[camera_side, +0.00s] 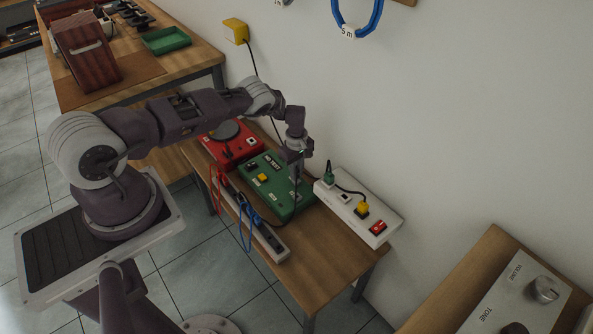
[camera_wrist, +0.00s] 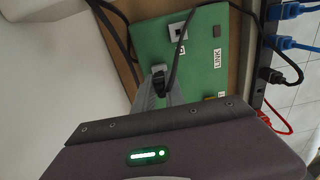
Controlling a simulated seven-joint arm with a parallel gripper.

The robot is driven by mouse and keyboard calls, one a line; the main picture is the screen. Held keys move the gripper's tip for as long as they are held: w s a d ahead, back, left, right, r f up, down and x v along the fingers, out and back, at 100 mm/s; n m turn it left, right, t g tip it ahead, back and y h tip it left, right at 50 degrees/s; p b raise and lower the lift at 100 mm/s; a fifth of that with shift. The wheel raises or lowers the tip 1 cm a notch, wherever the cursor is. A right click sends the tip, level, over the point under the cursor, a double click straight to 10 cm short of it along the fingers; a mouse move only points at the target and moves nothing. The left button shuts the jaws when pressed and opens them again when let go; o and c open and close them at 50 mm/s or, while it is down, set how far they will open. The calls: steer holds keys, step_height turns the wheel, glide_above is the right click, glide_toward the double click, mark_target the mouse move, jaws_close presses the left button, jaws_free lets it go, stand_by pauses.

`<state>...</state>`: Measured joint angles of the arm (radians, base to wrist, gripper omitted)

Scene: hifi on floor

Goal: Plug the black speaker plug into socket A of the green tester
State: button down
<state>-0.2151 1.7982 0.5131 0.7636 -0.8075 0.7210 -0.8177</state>
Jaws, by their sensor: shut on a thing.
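The green tester (camera_side: 272,192) lies on the low wooden table, and part of its top shows in the wrist view (camera_wrist: 205,70). My gripper (camera_side: 296,176) points down over the tester's right part. In the wrist view my gripper (camera_wrist: 161,88) is shut on the black plug (camera_wrist: 158,82), whose black cable runs up across the tester. The plug is at or just above a pale socket plate; I cannot tell whether it is inserted. That socket's letter is hidden. Another pale socket (camera_wrist: 178,31) is free, its label partly covered by the cable.
A red device (camera_side: 232,146) stands left of the tester. A white power strip (camera_side: 330,189) with green and yellow plugs lies to the right. A grey strip (camera_side: 268,237) with blue and red cables runs along the table's front edge. A black cable hangs behind, along the wall.

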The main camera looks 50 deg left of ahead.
steer(key=shift+f, duration=0.8)
stand_by(2.1)
steer(key=c, duration=1.3)
jaws_free()
steer(key=shift+r, duration=6.05)
